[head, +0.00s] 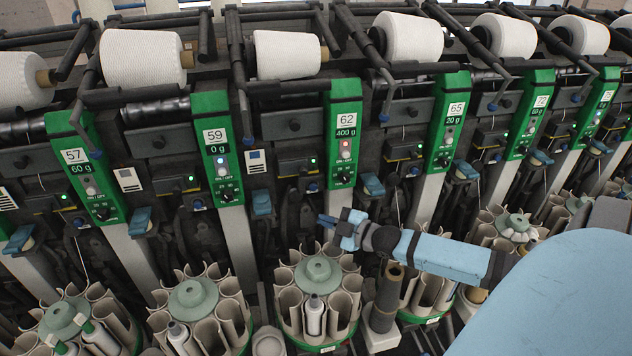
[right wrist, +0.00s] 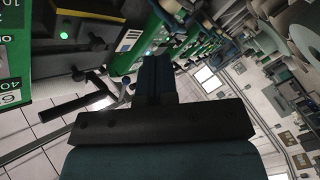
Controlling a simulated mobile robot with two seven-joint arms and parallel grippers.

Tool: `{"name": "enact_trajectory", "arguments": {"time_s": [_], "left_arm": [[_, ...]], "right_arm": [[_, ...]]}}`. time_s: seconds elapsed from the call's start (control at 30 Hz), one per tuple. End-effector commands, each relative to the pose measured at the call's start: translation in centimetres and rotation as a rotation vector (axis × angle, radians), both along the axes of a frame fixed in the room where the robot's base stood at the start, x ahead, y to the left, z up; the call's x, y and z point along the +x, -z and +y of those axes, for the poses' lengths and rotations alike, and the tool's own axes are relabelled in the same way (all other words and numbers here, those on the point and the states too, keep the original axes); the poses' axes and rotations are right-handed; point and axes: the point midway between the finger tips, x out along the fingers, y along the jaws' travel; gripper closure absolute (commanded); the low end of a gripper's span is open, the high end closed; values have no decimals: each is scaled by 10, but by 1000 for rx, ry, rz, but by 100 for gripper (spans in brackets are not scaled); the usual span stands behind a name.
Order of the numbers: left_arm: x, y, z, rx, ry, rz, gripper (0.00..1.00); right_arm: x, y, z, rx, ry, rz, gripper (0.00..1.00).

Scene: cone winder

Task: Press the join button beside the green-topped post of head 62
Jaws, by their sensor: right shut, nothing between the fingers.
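The green-topped post of head 62 (head: 343,119) stands in the middle of the head view, its plate reading 62 and its display 400 g. A dark box with a lit green light (head: 313,162) sits just left of it, and a blue lever (head: 372,185) just right. I cannot tell for sure which part is the join button. My right gripper (head: 325,219) is shut and empty, pointing left below the post, apart from it in the picture. In the right wrist view its fingers (right wrist: 157,75) are together. My left gripper is not in view.
White yarn cones (head: 287,54) lie along the top. Round bobbin magazines (head: 319,270) stand below the gripper. The right wrist view shows a nearby green panel (right wrist: 14,50) and a lit box (right wrist: 85,30).

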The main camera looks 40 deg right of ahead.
Motion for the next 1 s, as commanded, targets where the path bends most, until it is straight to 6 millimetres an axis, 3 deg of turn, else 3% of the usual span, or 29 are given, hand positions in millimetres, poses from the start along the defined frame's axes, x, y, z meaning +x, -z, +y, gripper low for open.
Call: {"name": "enact_trajectory", "arguments": {"time_s": [0.57,1.0], "left_arm": [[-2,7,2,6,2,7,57],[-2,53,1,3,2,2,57]], "right_arm": [[3,0,-2,-2,0,-4,100],[50,5,-28,-4,-1,-6,100]]}}
